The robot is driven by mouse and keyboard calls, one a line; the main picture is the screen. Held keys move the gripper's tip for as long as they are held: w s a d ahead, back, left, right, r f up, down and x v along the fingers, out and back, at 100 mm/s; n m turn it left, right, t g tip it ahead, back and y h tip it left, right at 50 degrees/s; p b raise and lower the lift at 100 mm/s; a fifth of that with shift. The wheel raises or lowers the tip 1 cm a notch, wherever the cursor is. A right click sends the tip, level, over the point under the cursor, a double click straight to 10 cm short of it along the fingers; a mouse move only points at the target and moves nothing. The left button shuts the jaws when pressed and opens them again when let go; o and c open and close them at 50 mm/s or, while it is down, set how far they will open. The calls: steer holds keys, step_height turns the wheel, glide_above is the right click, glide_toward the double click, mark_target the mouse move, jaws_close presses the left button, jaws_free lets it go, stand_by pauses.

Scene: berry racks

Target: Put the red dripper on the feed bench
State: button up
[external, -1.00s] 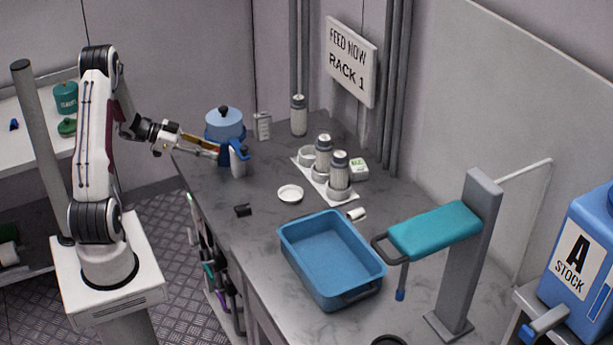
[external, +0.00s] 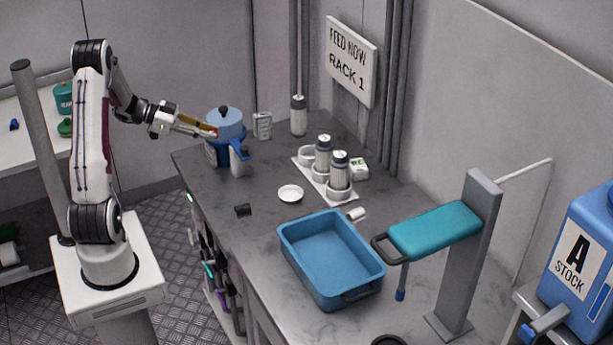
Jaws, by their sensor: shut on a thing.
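The feed bench (external: 265,230) is the dark grey worktop running across the middle of the external view. My gripper (external: 208,130) is above its far left end, reaching in from the left in front of the blue lidded pot (external: 225,118). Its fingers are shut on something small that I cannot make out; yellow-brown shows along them. Whether the fingertips touch the pot cannot be told. I cannot make out a red dripper anywhere. Coloured items, green (external: 209,269) and purple (external: 218,283), hang on the bench's left side.
A blue and white bottle (external: 238,158) stands beside the pot. A teal panel (external: 436,230) on a post stands right.

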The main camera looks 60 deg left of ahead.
steer(key=r, duration=0.4)
steer(key=shift+d+r, duration=0.2)
steer(key=shift+r, duration=0.1)
steer(key=w+d+m+g+h, duration=0.3)
steer(key=d, duration=1)
steer(key=w+d+m+g+h, duration=0.2)
steer(key=w+d+m+h, duration=0.15)
steer(key=d, duration=0.95)
steer(key=s+d+m+g+h, duration=0.1)
steer(key=s+d+m+g, duration=0.35)
steer(key=d, duration=0.95)
steer(key=s+d+m+g, duration=0.35)
steer(key=s+d, duration=0.25)
steer(key=d, duration=0.7)
steer(key=shift+g, duration=0.3)
steer(key=shift+w+a+f, duration=0.1)
steer(key=shift+w+f, duration=0.05)
steer(key=shift+f, duration=1.15)
steer(key=shift+w+f, duration=0.1)
steer(key=shift+f, duration=1.2)
steer(key=shift+f, duration=2.95)
